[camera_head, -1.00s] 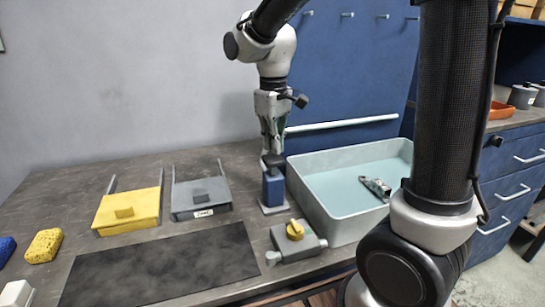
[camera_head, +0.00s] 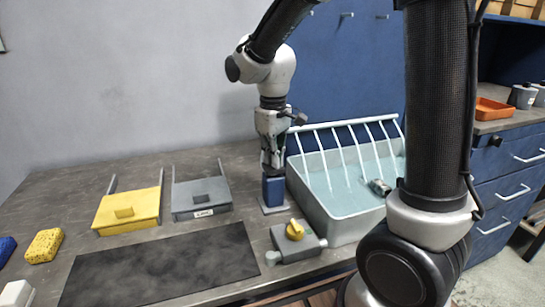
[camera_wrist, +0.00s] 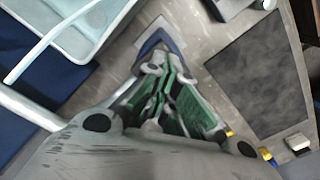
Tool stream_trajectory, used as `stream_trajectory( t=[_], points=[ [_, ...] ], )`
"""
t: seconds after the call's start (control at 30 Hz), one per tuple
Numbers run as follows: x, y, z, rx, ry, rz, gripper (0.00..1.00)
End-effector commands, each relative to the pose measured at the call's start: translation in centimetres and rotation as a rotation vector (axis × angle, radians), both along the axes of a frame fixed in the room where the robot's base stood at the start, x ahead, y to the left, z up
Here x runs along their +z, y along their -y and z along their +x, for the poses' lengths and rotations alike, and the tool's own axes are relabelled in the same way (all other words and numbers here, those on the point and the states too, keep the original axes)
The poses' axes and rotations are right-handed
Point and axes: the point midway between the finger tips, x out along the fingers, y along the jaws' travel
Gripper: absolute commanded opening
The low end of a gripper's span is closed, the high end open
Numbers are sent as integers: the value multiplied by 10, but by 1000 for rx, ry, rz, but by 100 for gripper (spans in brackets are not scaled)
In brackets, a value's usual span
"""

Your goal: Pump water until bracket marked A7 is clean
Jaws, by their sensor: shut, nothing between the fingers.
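My gripper (camera_head: 271,160) points straight down, shut and empty, directly over a blue pump (camera_head: 274,190) on the bench. Its fingertips appear to touch the pump's top, which they partly hide. In the wrist view, my gripper (camera_wrist: 158,95) covers part of the pump (camera_wrist: 155,45). A grey basin (camera_head: 330,232) of pale water stands right of the pump. A small metal bracket (camera_head: 380,187) lies in the basin's right part, partly hidden by my arm. No mark on it is readable.
A grey valve box with a yellow knob (camera_head: 295,230) sits in front of the pump. Left are a grey labelled holder (camera_head: 200,195), a yellow holder (camera_head: 128,210), a dark mat (camera_head: 160,265) and a yellow sponge (camera_head: 44,245). An orange tray (camera_head: 493,109) is far right.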

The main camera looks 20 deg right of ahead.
Motion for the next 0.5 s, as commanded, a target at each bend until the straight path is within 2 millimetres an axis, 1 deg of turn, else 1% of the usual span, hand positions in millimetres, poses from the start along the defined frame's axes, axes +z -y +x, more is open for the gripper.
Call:
stream_trajectory(
  t=[0.07,0.27,0.5],
  points=[
    [-4,0,-1,0,-2,0,0],
    [-2,0,-1,0,-1,0,0],
    [18,0,0,0,1,1,0]
  ],
)
